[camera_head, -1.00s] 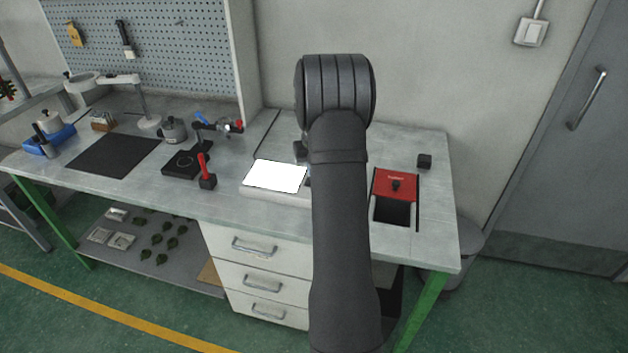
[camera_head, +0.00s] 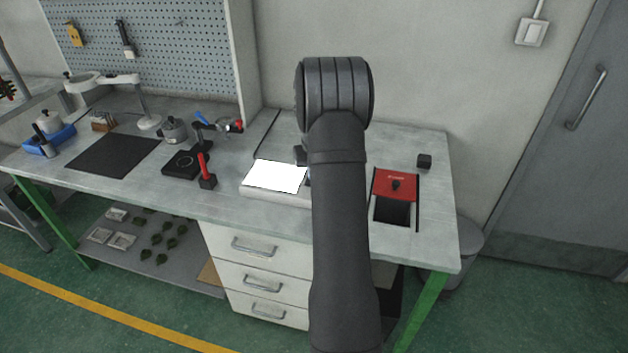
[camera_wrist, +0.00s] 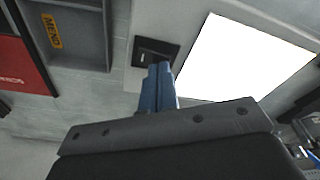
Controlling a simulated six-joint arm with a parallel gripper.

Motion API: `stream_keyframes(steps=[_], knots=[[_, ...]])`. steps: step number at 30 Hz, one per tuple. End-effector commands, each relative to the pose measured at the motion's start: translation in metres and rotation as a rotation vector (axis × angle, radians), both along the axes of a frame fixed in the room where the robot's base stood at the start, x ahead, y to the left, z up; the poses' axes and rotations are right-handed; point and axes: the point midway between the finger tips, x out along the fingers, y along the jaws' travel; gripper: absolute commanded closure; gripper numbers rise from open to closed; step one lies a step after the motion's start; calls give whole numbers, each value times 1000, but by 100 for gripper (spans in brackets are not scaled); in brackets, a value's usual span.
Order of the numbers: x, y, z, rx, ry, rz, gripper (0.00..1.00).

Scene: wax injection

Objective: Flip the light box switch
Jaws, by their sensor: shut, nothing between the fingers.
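The light box (camera_head: 246,190) lies on the workbench, its panel glowing white. In the wrist view its bright panel (camera_wrist: 245,60) is at the upper right. A dark switch plate (camera_wrist: 155,54) sits on the light box body left of the panel. My gripper (camera_wrist: 158,72) is shut and empty, its blue fingertips at the lower edge of the switch plate and overlapping it in the picture. I cannot tell whether they touch the switch. In the head view my arm hides the switch and most of the gripper.
A red-lidded box with a dark opening (camera_head: 395,185) is right of my arm, with a small black block (camera_head: 424,161) behind it. A red-handled tool (camera_head: 206,172) stands left of the light box.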

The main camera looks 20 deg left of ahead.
Motion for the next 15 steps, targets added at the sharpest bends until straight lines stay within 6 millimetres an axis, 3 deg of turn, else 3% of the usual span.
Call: stream_keyframes(steps=[15], knots=[[0,0,-8,0,0,0,100]])
